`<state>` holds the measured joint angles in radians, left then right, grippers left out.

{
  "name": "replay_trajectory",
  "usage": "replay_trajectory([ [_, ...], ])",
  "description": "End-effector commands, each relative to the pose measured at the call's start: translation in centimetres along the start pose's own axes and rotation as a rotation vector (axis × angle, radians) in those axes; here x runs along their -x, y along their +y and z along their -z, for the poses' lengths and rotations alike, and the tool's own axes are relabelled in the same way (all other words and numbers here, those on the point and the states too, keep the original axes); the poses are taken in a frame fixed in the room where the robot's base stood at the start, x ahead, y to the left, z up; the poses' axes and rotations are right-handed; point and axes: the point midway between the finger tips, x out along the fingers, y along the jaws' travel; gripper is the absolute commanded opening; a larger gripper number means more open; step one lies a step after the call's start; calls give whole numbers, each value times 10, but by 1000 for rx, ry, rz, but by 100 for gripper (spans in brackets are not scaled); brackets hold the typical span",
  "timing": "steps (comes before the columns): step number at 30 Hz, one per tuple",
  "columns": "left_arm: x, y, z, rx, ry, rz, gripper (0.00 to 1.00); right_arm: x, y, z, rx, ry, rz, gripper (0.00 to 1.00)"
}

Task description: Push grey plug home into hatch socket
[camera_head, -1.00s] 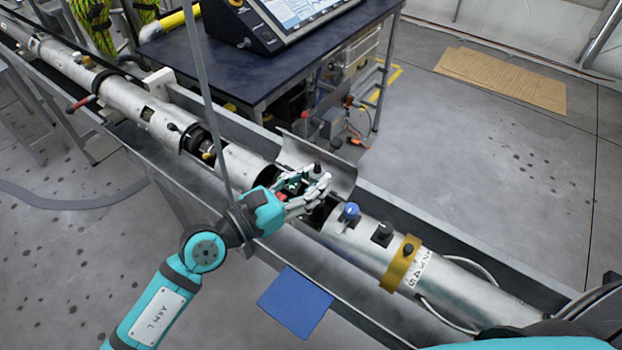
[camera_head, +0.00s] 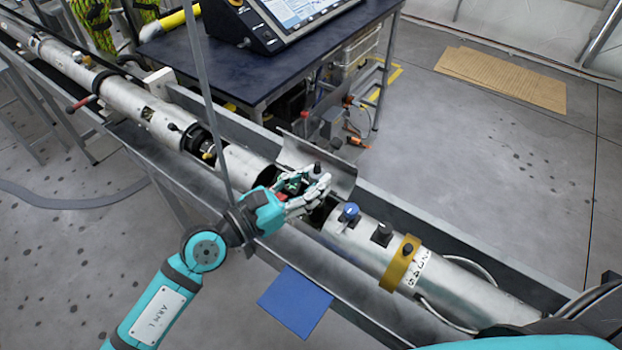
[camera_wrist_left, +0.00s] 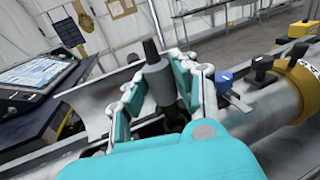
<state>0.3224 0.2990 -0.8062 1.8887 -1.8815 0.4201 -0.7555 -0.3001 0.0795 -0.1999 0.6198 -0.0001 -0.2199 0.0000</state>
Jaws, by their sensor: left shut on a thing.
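My left gripper (camera_head: 308,191) is at the open hatch in the silver tube (camera_head: 345,240). It is shut on the grey plug (camera_wrist_left: 158,80), which stands nearly upright between the fingers in the left wrist view. The plug's dark top (camera_head: 317,168) shows above the fingers in the head view. The plug's lower end and the hatch socket are hidden by the fingers and the tube wall, so I cannot tell how deep it sits. The curved hatch cover (camera_head: 325,165) stands open behind the gripper. My right gripper is not in view.
A blue knob (camera_head: 349,211), a black knob (camera_head: 382,233) and a gold band (camera_head: 401,264) are on the tube right of the hatch. A blue sheet (camera_head: 295,302) lies at the trough's near side. A dark table (camera_head: 270,60) with a console stands behind.

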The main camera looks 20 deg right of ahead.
Motion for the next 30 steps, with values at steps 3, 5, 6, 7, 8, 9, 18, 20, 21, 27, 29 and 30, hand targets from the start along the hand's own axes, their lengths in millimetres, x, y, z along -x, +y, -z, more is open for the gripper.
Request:
replay_trajectory([
  [3,0,0,2,0,0,0,0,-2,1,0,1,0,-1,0],
  [5,0,0,4,0,0,0,0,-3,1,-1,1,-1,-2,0],
  [6,0,0,5,0,0,0,0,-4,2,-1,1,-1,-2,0],
  [7,0,0,5,0,0,0,0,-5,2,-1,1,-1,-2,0],
  [8,0,0,6,0,0,0,0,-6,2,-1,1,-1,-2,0],
  [9,0,0,7,0,0,0,0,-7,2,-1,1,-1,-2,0],
  [18,0,0,15,1,-1,0,0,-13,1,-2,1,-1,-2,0],
  [20,0,0,16,1,-1,0,0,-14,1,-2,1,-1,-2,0],
  [21,0,0,17,1,-1,0,0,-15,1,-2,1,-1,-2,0],
  [27,0,0,22,1,-1,0,0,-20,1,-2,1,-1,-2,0],
  [29,0,0,24,1,-1,0,0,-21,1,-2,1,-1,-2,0],
  [30,0,0,25,1,-1,0,0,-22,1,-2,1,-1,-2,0],
])
